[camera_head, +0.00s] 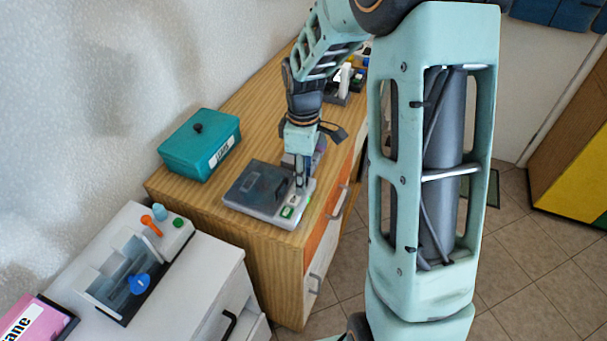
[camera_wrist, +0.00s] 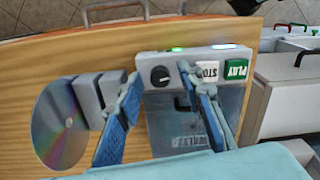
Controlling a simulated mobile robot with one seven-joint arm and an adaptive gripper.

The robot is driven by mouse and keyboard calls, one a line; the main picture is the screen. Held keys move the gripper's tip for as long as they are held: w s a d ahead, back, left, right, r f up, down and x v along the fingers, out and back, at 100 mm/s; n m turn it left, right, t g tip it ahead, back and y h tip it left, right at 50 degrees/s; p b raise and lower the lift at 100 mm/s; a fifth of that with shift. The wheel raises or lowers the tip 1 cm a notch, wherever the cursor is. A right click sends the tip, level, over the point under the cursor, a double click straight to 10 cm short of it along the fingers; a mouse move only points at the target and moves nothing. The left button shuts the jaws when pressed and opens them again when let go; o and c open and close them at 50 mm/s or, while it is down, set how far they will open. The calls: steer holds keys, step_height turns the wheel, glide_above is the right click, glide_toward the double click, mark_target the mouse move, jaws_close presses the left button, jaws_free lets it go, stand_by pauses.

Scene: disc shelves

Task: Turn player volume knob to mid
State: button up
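The player (camera_head: 245,200) is a grey box with a dark lid near the front corner of the wooden cabinet. In the wrist view, its panel (camera_wrist: 190,60) has a black volume knob (camera_wrist: 160,76), a white STOP button (camera_wrist: 207,70) and a green PLAY button (camera_wrist: 237,69). The knob has a small light mark, whose direction I cannot tell well. My gripper (camera_wrist: 159,77) is open, with its two fingers apart, pointing down over the panel. The knob lies between the fingertips, and I cannot tell whether either touches it. In the head view, my gripper (camera_head: 301,188) hides the knob.
A disc (camera_wrist: 60,125) and grey blocks (camera_wrist: 88,102) lie beside the player on the wooden top. A teal lidded box (camera_head: 200,144) stands behind it by the wall. A white cabinet (camera_head: 185,285) at the lower left holds another device (camera_head: 125,290) with coloured knobs.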

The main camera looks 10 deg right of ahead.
jaws_close()
steer(key=shift+m, duration=0.3)
steer(key=m, duration=0.3)
steer(key=shift+m+b, duration=0.3)
steer(key=m, duration=0.3)
steer(key=shift+m, duration=0.3)
steer(key=m, duration=0.6)
steer(key=shift+r, duration=0.1)
steer(key=m, duration=0.5)
steer(key=shift+m, duration=0.4)
